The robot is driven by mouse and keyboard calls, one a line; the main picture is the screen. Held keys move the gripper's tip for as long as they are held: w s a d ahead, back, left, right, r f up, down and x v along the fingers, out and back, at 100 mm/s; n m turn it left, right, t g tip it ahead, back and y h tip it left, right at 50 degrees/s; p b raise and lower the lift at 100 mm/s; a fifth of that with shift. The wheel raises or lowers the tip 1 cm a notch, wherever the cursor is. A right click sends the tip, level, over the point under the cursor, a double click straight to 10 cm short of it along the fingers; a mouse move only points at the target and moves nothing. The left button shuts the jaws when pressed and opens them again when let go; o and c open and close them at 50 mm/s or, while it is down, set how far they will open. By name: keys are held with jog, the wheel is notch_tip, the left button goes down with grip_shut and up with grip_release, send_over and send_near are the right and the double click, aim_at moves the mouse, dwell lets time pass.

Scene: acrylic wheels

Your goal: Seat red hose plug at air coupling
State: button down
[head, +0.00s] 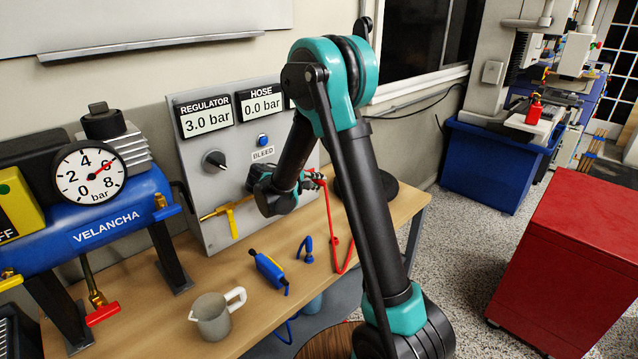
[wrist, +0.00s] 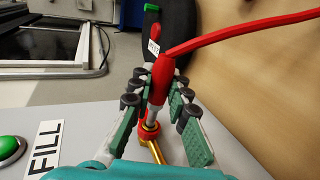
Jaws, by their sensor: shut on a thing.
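My gripper (wrist: 158,94) is shut on the red hose plug (wrist: 160,76), with its green-and-grey fingers on either side of the plug. The plug's metal nose points at a brass fitting with a red collar, the air coupling (wrist: 149,136). The nose lines up with the collar and meets it in the wrist view; I cannot tell how deep it sits. The red hose (wrist: 240,30) runs off to the upper right. In the head view my gripper (head: 313,181) is at the panel's right side, and the red hose (head: 331,222) hangs to the bench. My arm partly hides the coupling there.
The grey panel (head: 190,160) reads regulator 3.0 bar and hose 0.0 bar. A yellow-handled brass valve (head: 232,222) sticks out of it. A blue tool (head: 268,269), a small blue fitting (head: 305,248) and a grey jug (head: 212,318) are on the wooden bench (head: 170,310).

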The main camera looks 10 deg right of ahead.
jog(key=shift+w+a, duration=0.45)
jog(key=shift+w, duration=0.2)
jog(key=c, duration=1.4)
grip_release()
jog(key=v, duration=1.2)
